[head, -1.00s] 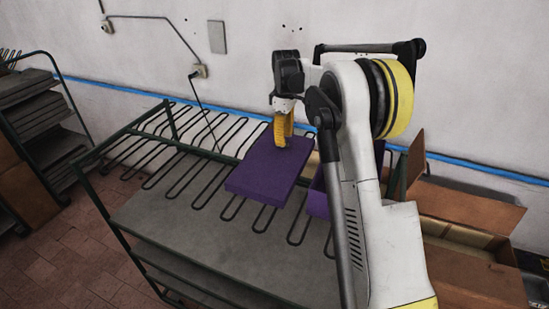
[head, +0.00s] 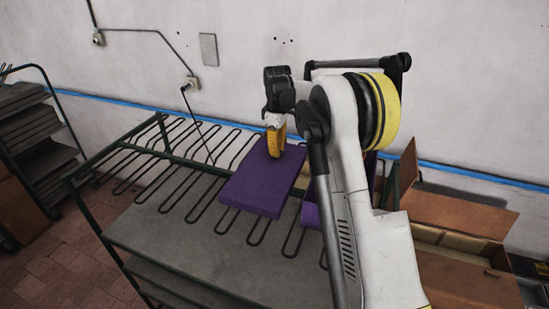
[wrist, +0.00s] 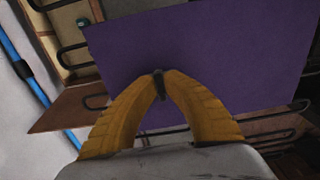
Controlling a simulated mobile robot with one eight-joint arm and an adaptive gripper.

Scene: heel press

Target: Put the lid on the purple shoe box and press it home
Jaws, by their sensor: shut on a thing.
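The lid (head: 258,185) is a flat purple slab. It is held above the wire rack, left of my arm in the head view, and fills much of the wrist view (wrist: 215,50). My gripper (head: 275,150) is over the lid's far part, its yellow fingers closed together on the lid; in the wrist view the fingertips (wrist: 158,84) meet at a small dark piece on its top. The purple shoe box (head: 310,215) shows only as a small patch right of the lid; my arm and the lid hide the rest.
The green-framed rack (head: 150,225) has wire loops and a grey shelf below. An open cardboard box (head: 455,240) with raised flaps stands at the right. The wall with a blue stripe (head: 480,178) is behind. Another shelf cart (head: 35,130) stands at far left.

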